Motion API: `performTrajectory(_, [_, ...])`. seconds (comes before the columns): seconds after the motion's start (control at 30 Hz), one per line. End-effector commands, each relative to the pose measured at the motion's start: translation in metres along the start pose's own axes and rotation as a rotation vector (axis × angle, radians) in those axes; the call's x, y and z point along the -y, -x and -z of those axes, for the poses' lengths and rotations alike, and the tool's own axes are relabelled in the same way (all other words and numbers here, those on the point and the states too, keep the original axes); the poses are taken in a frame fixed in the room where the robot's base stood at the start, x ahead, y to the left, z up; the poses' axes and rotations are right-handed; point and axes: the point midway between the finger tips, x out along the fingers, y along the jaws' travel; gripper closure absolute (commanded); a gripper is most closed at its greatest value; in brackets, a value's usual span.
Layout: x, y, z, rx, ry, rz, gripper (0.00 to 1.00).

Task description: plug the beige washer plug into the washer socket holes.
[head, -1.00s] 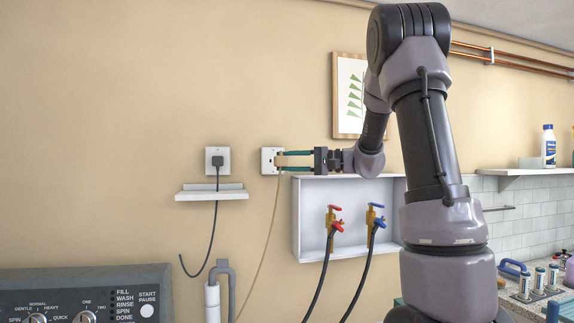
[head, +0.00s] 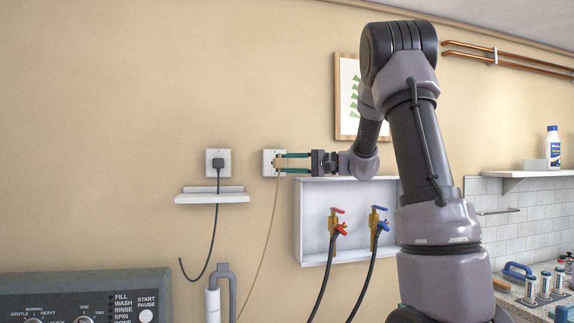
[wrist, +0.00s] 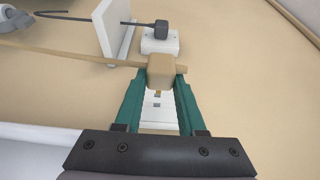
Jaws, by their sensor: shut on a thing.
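The beige washer plug (wrist: 161,70) is between the teal fingertips of my gripper (wrist: 160,78) in the wrist view. In the head view, my gripper (head: 281,163) reaches left to the right-hand white wall socket (head: 267,157), and the plug (head: 277,162) shows small at its tips. Its beige cord (head: 263,250) hangs down the wall. In the wrist view, the white socket plate (wrist: 158,120) shows between the fingers with small dark marks below the plug.
A dark plug (head: 218,162) sits in the left wall socket, above a small white shelf (head: 212,197). A white recessed box (head: 312,225) with red and blue taps is below my gripper. The washer panel (head: 85,295) is at lower left.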

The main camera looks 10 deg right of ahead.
Motion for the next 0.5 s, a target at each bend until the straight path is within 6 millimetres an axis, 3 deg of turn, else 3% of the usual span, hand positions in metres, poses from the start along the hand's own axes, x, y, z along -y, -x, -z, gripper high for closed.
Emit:
performTrajectory(0.2, [0.000, -0.006, 0.015, 0.000, 0.001, -0.001, 1.00])
performTrajectory(0.5, [0.000, -0.009, 0.022, -0.001, 0.000, 0.000, 1.00])
